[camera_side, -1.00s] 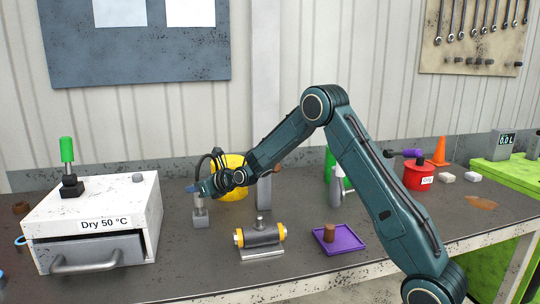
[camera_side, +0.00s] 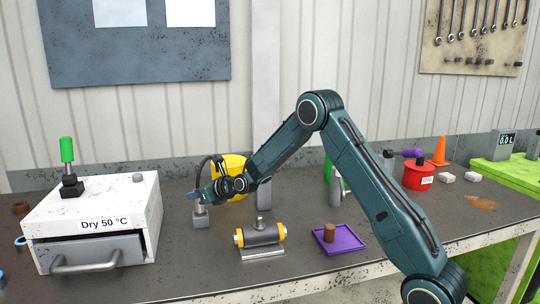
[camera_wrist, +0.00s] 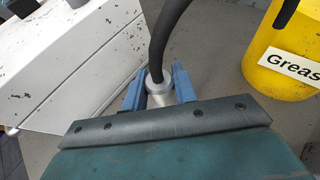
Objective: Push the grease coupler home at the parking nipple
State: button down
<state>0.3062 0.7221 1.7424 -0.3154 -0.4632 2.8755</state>
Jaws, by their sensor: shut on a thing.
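My gripper (camera_side: 197,196) points down at the left of the bench. In the wrist view its blue fingers (camera_wrist: 158,88) are shut on the silver grease coupler (camera_wrist: 158,93), one on each side. A black hose (camera_wrist: 165,45) rises from the coupler. In the side view the lower part of the coupler (camera_side: 200,209) shows just under the fingers, directly above the grey block of the parking nipple (camera_side: 201,221). The nipple itself is hidden, so I cannot tell how far the coupler sits on it.
The yellow grease bucket (camera_side: 230,166) stands close behind my gripper. The white dryer box (camera_side: 135,205) is to the left. A grey axle with yellow ends (camera_side: 260,236) on a stand and a purple tray (camera_side: 352,240) lie to the right.

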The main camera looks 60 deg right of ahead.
jog(key=shift+f, duration=0.25)
jog(key=c, duration=1)
grip_release()
jog(key=shift+c, duration=0.2)
jog(key=shift+s+r, duration=0.1)
jog(key=v, duration=1.3)
jog(key=shift+s, duration=0.25)
jog(key=shift+r, duration=0.15)
